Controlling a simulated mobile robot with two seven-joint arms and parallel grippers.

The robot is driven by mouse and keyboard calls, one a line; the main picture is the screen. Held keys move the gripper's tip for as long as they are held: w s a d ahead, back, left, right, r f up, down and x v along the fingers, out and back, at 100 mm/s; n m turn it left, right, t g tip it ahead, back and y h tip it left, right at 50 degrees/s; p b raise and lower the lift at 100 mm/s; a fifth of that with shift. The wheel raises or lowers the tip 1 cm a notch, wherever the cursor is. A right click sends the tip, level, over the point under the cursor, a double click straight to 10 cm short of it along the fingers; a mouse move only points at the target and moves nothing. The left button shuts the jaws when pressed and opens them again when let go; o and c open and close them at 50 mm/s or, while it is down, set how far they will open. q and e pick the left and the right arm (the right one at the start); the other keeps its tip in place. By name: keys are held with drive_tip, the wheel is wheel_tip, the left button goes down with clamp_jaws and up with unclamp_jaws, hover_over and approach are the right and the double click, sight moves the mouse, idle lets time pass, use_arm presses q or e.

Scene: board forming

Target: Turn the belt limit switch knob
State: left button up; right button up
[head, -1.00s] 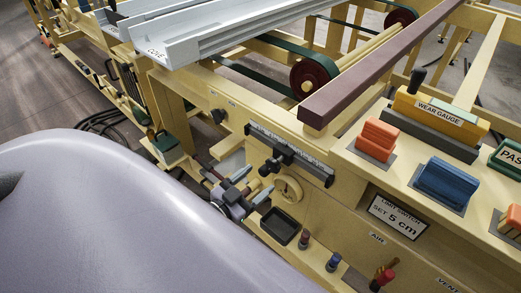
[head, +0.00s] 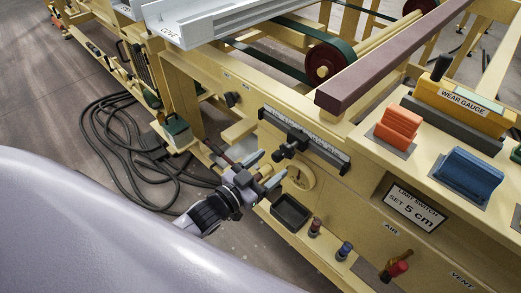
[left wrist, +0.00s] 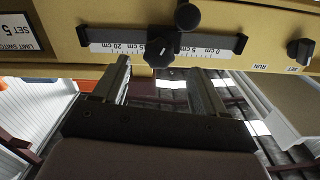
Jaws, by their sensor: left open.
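The limit switch scale (head: 330,152) is a white ruler in a dark rail on the cream frame. A black slider with a dark knob (head: 279,154) sits on it. In the left wrist view, the faceted black knob (left wrist: 159,53) lies between the 15 cm and 5 cm marks. A rounder black knob (left wrist: 187,17) is beside it. My left gripper (head: 268,166) is open and empty, its fingertips pointing at the faceted knob. In the left wrist view, the fingers (left wrist: 160,67) lie to either side of that knob, with no visible contact. My right gripper is out of view.
A sign (head: 412,208) reads "LIMIT SWITCH SET 5 cm". A round cream disc (head: 300,177) and a black tray (head: 291,212) are just below the scale. Dark cables (head: 120,150) lie on the floor.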

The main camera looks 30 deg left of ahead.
sight(285, 154)
use_arm(q)
drive_tip(key=shift+x, duration=3.65)
drive_tip(key=c, duration=1.1)
